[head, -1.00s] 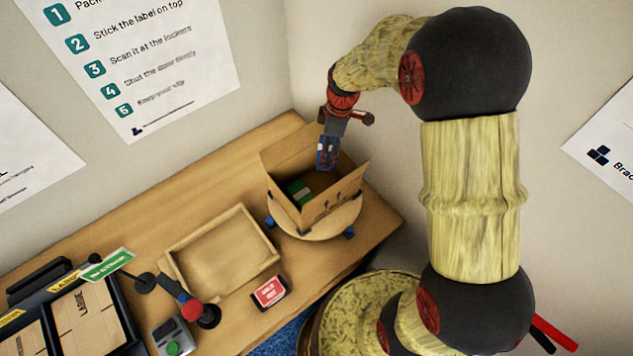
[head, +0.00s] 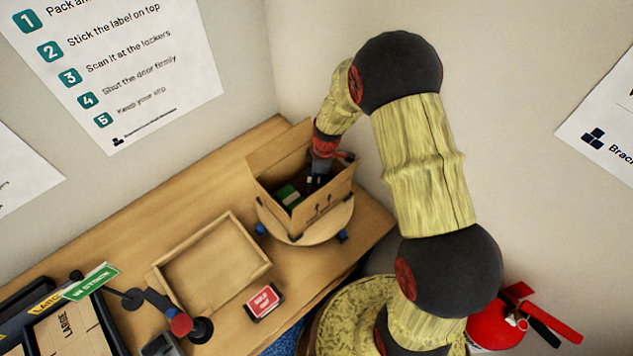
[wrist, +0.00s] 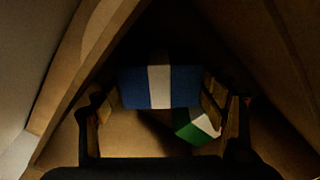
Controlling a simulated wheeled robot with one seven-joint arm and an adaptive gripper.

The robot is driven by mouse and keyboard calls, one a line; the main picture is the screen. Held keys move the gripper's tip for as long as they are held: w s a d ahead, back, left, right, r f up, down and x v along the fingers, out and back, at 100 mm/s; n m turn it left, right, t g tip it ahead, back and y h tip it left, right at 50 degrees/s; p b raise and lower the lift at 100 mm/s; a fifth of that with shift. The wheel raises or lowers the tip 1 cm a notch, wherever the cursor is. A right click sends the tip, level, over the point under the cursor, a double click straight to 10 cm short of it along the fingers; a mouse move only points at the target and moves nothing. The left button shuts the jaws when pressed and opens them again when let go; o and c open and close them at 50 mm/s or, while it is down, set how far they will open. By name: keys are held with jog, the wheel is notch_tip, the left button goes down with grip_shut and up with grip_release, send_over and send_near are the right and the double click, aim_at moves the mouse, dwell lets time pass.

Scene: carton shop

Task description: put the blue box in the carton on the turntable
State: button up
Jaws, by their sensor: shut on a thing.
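The open carton (head: 325,208) stands on the round wooden turntable (head: 290,236) at the back of the bench. My gripper (head: 316,182) reaches down inside the carton from above. In the wrist view my gripper (wrist: 162,100) is shut on the blue box (wrist: 187,87), which has a white band across its middle. A green and white box (wrist: 196,127) lies on the carton floor, just below and right of the blue box; it also shows in the head view (head: 287,196). The blue box is hidden in the head view. Whether it touches the floor is too dark to tell.
An empty shallow wooden tray (head: 215,262) lies left of the turntable. A red and white box (head: 263,301) is in front of it. A bin with flat cartons (head: 75,330) and a green sign (head: 90,282) are at lower left. Walls close in behind and right.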

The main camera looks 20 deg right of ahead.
jog(key=shift+f, duration=0.2)
jog(key=o, duration=0.9)
